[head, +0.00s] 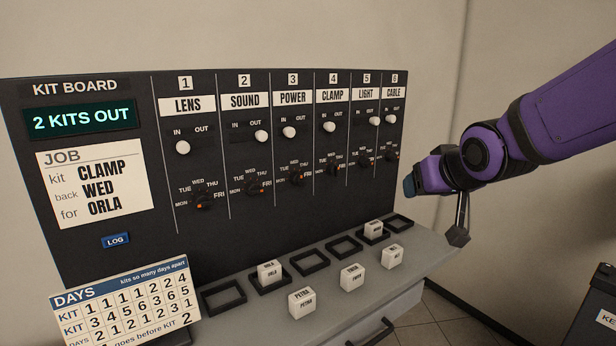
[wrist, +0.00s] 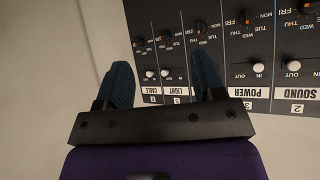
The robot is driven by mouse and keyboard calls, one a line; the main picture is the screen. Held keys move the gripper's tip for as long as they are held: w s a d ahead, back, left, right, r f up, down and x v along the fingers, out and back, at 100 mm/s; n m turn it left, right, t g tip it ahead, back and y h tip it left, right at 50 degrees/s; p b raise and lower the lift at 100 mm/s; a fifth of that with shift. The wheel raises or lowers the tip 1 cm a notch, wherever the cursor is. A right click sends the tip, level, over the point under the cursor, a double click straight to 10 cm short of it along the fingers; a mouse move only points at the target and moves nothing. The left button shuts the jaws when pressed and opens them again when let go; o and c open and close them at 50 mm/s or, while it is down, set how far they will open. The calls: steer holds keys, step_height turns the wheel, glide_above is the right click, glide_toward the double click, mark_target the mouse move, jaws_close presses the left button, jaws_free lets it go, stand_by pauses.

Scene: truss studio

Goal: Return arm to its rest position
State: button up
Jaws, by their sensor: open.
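My arm is purple and reaches in from the right in the head view. My gripper (head: 410,185) is held in the air in front of the right end of the board, near the CABLE column. In the wrist view my gripper (wrist: 165,85) has its two dark blue fingers apart, with nothing between them but the board behind. The black kit board (head: 110,235) stands upright against the wall, with switches and dials in columns from LENS to CABLE. Whether the fingers touch the board cannot be told from the head view.
A grey ledge (head: 340,290) below the board carries black square frames and several white name blocks, such as the PETRA block (head: 301,303). A DAYS card (head: 125,305) leans at the left. A dark box (head: 597,310) stands at lower right. The upper right wall area is bare.

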steer(key=s+d+r+g, duration=0.1)
steer(key=s+d, duration=0.3)
steer(key=s, duration=0.7)
steer(key=s+d+m+g+h, duration=0.1)
steer(key=s+d+g, duration=0.3)
steer(key=s, duration=0.7)
steer(key=shift+s+d+r, duration=0.3)
steer(key=shift+s+r, duration=0.05)
steer(key=shift+w, duration=0.15)
